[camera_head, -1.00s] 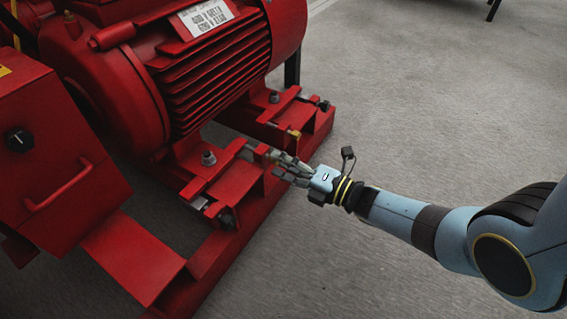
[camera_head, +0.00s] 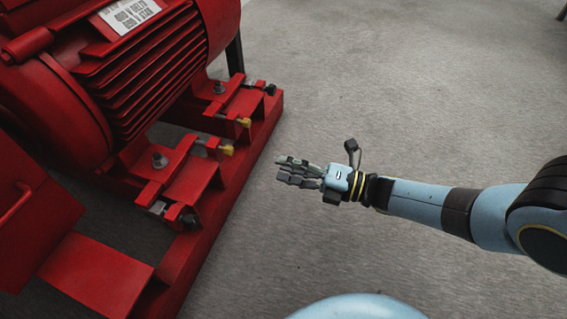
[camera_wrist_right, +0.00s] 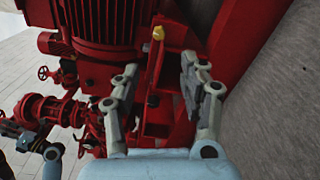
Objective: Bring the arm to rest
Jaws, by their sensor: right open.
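My right gripper (camera_head: 281,172) is open and empty over the bare floor in the head view, to the right of the red base rail and apart from it. In the right wrist view its two fingers (camera_wrist_right: 160,72) stand apart with nothing between them, and the red pump frame shows beyond. My right arm (camera_head: 430,203) reaches in from the right edge, nearly level in the picture.
The red motor (camera_head: 140,70) with its finned body stands on the red base rail (camera_head: 235,165) at left. Yellow-tipped bolts (camera_head: 226,150) stick out from the mounts. The grey floor (camera_head: 400,100) around my right arm is clear.

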